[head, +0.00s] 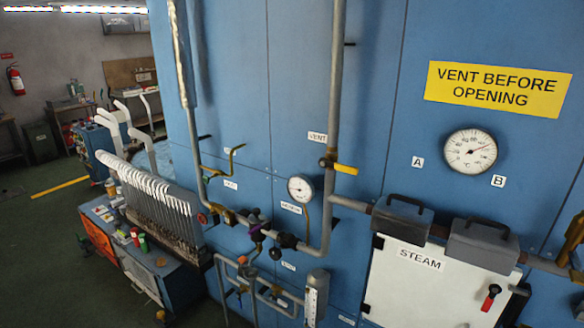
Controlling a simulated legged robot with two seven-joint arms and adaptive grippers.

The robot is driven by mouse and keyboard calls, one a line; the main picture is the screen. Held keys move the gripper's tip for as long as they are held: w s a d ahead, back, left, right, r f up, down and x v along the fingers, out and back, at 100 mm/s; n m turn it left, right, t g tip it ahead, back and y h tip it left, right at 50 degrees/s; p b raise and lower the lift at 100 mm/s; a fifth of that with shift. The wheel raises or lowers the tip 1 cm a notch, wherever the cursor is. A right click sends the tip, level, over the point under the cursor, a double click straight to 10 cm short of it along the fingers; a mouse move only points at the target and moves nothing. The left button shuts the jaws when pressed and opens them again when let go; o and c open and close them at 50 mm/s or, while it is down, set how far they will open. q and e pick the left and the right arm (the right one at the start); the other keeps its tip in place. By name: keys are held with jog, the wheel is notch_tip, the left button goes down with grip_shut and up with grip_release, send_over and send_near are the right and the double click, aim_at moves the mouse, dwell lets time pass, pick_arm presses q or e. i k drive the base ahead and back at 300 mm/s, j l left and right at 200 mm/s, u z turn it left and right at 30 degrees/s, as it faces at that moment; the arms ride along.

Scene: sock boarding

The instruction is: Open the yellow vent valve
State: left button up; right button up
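The yellow vent valve (345,168) sits on a vertical grey pipe (336,90) in the middle of the blue panel, just below and right of the VENT label (317,137). Its yellow lever sticks out to the right, nearly crosswise to the pipe and tilted slightly down. A brass-coloured valve body shows at the pipe. Neither of my grippers shows in the head view, and nothing is seen touching the lever.
A dial gauge (300,188) and lower valves (257,236) crowd the piping left of the vent pipe. A white STEAM door (420,285), grey boxes (481,244) and a larger gauge (470,151) are right. A rack of white sock forms (160,205) stands left.

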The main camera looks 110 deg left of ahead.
aim_at(323, 162)
jog(key=u, duration=3.25)
